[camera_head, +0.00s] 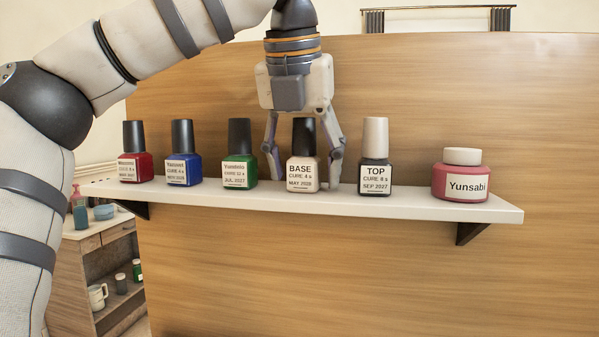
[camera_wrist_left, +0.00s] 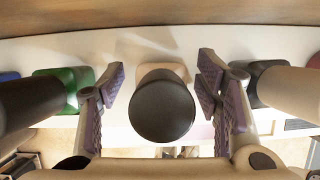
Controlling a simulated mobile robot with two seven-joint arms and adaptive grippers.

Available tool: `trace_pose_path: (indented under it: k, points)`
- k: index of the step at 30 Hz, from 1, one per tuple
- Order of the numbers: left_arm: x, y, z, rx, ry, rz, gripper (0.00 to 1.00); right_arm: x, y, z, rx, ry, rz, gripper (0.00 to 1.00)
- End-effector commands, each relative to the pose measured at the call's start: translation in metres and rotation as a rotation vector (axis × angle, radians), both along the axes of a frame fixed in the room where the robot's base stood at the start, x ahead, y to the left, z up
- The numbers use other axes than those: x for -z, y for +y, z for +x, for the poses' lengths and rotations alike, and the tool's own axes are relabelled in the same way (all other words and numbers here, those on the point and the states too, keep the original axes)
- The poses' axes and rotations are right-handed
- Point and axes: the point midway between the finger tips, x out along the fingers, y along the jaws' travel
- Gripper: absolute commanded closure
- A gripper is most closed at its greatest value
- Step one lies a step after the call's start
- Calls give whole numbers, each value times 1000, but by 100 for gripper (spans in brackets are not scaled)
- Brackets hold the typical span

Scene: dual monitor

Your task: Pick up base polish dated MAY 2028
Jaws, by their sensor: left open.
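The base polish (camera_head: 301,172) is a pale bottle with a black cap, labelled BASE, CURE 4 s, MAY 2028. It stands upright on the white shelf (camera_head: 410,205), between the green bottle and the TOP bottle. My left gripper (camera_head: 305,180) points down over it, open, with one finger on each side. In the left wrist view, its black cap (camera_wrist_left: 162,106) sits between the two open fingers (camera_wrist_left: 162,88), with gaps on both sides. The cap hides most of the bottle there. My right gripper is not in view.
The green bottle (camera_head: 239,170) stands close on the left, the TOP bottle (camera_head: 375,175) with a pale cap close on the right. Blue (camera_head: 183,168) and red (camera_head: 135,166) bottles stand further left. A pink Yunsabi jar (camera_head: 462,178) is at the right. A wooden panel (camera_head: 420,90) rises behind.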

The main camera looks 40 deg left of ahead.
Motion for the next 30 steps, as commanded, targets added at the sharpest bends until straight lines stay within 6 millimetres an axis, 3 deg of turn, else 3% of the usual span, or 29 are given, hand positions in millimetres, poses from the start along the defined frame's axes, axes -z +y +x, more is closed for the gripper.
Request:
trace_pose_path:
  k: [2,9,20,30]
  points:
    - [-1,0,-1,0,-2,0,42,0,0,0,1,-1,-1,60]
    - [-1,0,0,0,-1,0,94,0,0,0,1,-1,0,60]
    - [-7,0,0,0,-2,0,95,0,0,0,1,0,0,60]
    - [-80,-1,0,-2,-5,-1,95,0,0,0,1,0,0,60]
